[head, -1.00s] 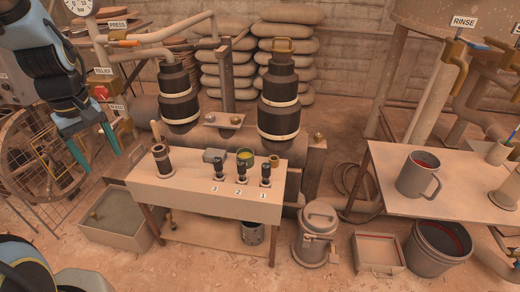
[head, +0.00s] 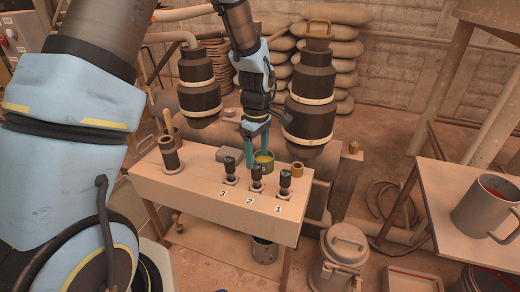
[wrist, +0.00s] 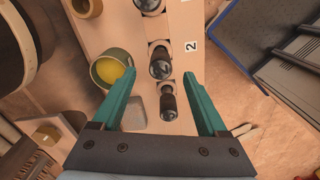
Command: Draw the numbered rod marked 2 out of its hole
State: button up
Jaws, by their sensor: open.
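The rod marked 2 (head: 256,178) stands upright in its hole in the bench top, a dark knob on top, between the rod marked 3 (head: 230,168) and the rod marked 1 (head: 285,182). The number 2 label (head: 249,201) lies in front of it. My gripper (head: 258,158) hangs fingers down over the bench near rod 2, open and empty. In the wrist view, rod 2 (wrist: 160,62) shows just beyond and between the teal fingertips (wrist: 159,75). Rod 3 (wrist: 168,102) shows nearer the palm. I cannot tell the fingertips' height above the knob.
A green cup with yellow contents (wrist: 108,68) stands close to the left finger. A grey block (wrist: 138,112) and a brass ring (head: 297,170) are also on the bench. A dark cylinder holder (head: 171,155) stands at the bench's left. Banded vessels (head: 310,100) rise behind.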

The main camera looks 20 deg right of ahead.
aim_at(257, 176)
notch_tip(257, 176, down, 9)
jog(key=shift+a+r+b, duration=0.1)
jog(key=shift+r+b, duration=0.05)
jog(key=shift+b, duration=0.2)
grip_shut()
dwell(0.6)
